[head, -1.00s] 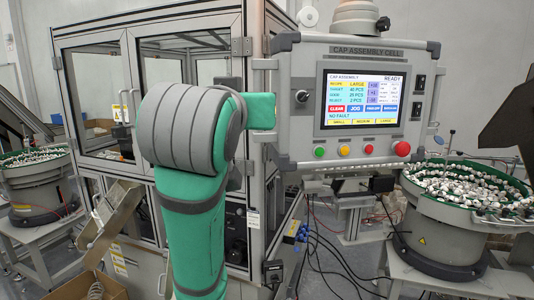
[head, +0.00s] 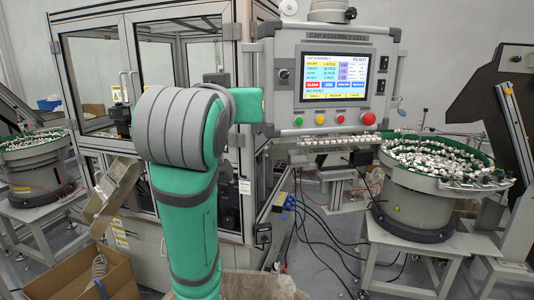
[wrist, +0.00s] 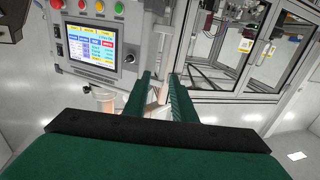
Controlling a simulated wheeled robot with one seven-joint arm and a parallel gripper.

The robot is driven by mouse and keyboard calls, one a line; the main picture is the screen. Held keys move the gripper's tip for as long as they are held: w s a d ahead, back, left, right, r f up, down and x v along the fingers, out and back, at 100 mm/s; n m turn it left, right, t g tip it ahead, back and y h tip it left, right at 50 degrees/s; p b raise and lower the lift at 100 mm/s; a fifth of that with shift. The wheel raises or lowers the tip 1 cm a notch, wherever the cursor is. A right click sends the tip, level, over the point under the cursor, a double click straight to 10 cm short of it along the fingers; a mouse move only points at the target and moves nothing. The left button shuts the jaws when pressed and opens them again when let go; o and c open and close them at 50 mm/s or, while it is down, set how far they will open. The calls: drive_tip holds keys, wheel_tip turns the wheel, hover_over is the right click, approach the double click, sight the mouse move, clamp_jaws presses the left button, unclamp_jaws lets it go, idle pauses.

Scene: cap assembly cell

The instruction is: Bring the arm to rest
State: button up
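My green arm rises in the middle of the head view and bends away at its grey-banded joint. The gripper is hidden there behind the arm. In the wrist view my gripper (wrist: 160,75) shows two dark green fingers with a gap between them; it is open, and I see nothing held. The cap assembly cell's control panel (head: 288,75) stands just right of the arm in the head view, its screen (head: 335,77) lit and reading READY. The panel also shows upside down at the upper left of the wrist view (wrist: 139,40).
The framed glass enclosure (head: 133,60) stands behind the arm. A bowl feeder (head: 415,205) full of caps is at right, another (head: 38,185) at left. An open cardboard box (head: 60,275) is at lower left. Cables hang below the panel.

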drive_tip(key=w+f+n, duration=0.1)
drive_tip(key=w+f, duration=0.3)
drive_tip(key=f, duration=0.8)
drive_tip(key=w+f+n, duration=0.1)
drive_tip(key=w+f, duration=0.2)
drive_tip(key=f, duration=1)
drive_tip(key=s+d+f+g+y, duration=0.1)
drive_tip(key=s+f, duration=0.2)
drive_tip(key=f, duration=0.9)
drive_tip(key=s+d+f, duration=0.1)
drive_tip(key=s+f, duration=0.3)
drive_tip(key=f, duration=0.8)
drive_tip(key=s+d+f, duration=0.2)
drive_tip(key=s+f, duration=1.5)
drive_tip(key=s, duration=0.3)
drive_tip(key=s+d+m+g, duration=0.1)
drive_tip(key=s+d, duration=0.1)
drive_tip(key=s, duration=2.2)
drive_tip(key=shift+f+g+y, duration=0.3)
drive_tip(key=shift+f, duration=0.1)
drive_tip(key=shift+a, duration=0.1)
